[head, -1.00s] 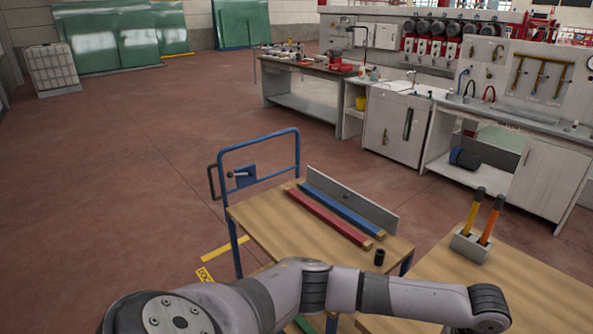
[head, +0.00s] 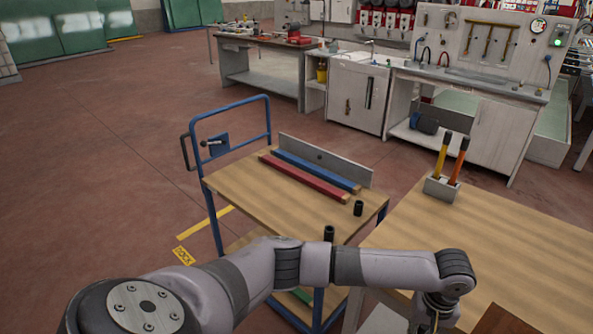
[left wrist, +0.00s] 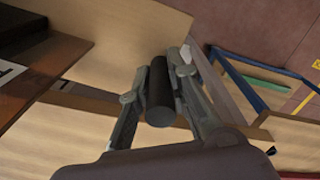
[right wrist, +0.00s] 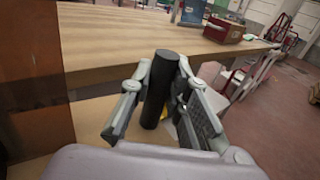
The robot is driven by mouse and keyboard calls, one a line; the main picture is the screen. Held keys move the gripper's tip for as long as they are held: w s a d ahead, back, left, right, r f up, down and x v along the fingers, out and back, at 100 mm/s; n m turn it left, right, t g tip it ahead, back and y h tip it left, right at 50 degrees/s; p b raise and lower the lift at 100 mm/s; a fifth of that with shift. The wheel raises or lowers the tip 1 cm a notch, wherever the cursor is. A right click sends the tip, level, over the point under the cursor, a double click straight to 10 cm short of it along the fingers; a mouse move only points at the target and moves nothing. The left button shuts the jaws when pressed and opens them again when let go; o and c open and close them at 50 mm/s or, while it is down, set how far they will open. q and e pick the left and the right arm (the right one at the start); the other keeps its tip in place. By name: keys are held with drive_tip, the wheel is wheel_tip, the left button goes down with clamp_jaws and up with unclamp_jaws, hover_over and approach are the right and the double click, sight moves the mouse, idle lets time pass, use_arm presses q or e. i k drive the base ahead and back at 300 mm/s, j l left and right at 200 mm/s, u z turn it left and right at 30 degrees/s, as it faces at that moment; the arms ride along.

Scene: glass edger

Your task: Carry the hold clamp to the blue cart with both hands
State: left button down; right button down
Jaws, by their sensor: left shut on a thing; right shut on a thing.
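My left gripper (left wrist: 163,82) is shut on a black cylindrical handle (left wrist: 160,104), seen in the left wrist view. My right gripper (right wrist: 160,80) is shut on a similar black handle (right wrist: 156,100) in the right wrist view. I take these as the hold clamp's two handles; most of its body is hidden. The blue cart (head: 233,190) stands mid-view in the head view, left of the wooden table. The right gripper is outside the head view.
The wooden table (head: 480,240) holds a block with orange-handled tools (head: 441,188). Open floor lies left of the cart.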

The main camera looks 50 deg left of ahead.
sight(273, 201)
drive_tip(key=z, duration=3.1)
drive_tip(key=k+z, duration=0.3)
drive_tip(key=k, duration=0.55)
drive_tip(key=k+j+u, duration=0.1)
drive_tip(key=k+u, duration=0.15)
drive_tip(key=k, duration=0.7)
drive_tip(key=k+z, duration=0.3)
drive_tip(key=k, duration=0.2)
drive_tip(key=k+l+z, duration=0.15)
drive_tip(key=k+z, duration=0.2)
drive_tip(key=k+u, duration=0.35)
drive_tip(key=u, duration=0.95)
